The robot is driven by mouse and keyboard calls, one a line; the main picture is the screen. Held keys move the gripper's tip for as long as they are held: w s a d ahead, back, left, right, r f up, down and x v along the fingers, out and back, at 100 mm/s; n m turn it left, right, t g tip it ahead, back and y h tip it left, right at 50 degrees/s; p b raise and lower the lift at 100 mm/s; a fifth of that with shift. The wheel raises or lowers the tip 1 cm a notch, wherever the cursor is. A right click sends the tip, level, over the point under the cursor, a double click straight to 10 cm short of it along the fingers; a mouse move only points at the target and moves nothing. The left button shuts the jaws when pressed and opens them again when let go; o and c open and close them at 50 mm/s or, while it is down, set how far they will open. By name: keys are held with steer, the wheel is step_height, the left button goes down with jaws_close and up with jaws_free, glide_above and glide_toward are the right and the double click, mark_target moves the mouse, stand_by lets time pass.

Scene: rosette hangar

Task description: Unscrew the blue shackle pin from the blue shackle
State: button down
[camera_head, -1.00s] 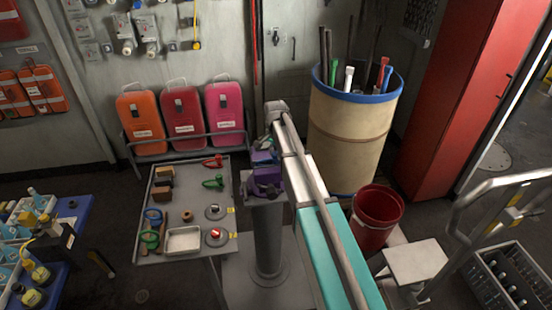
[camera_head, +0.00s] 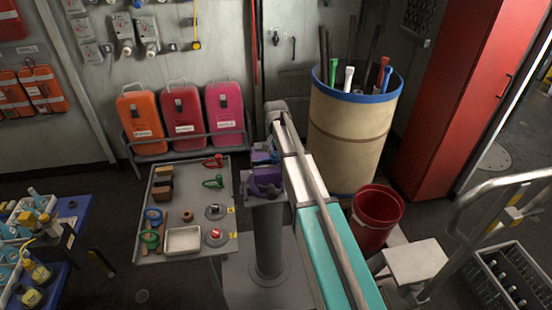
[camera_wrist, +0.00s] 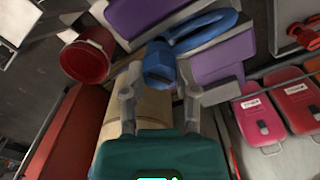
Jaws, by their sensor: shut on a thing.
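The blue shackle (camera_wrist: 212,32) is a curved loop clamped between the purple jaws of a vise (camera_wrist: 222,58) in the wrist view. The blue shackle pin (camera_wrist: 159,64) shows its thick faceted head towards my wrist camera, at the shackle's side. My gripper (camera_wrist: 160,75) has one finger on each side of this head and is shut on it. In the head view the purple vise (camera_head: 265,182) stands on a grey pedestal, with a bit of the blue shackle (camera_head: 262,157) above it. My arm partly covers that area and hides the gripper tips there.
A grey side table (camera_head: 188,204) left of the vise holds a red shackle (camera_head: 213,162), a green shackle (camera_head: 213,181), and a metal tray (camera_head: 183,240). A tan barrel (camera_head: 350,145) and a red bucket (camera_head: 377,212) stand close right of my arm.

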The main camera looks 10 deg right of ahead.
steer(key=n, duration=0.5)
steer(key=shift+n, duration=1.3)
steer(key=shift+n, duration=0.3)
steer(key=n, duration=0.3)
steer(key=shift+r, duration=0.1)
steer(key=n, duration=0.5)
steer(key=shift+n, duration=0.4)
steer(key=shift+n, duration=0.5)
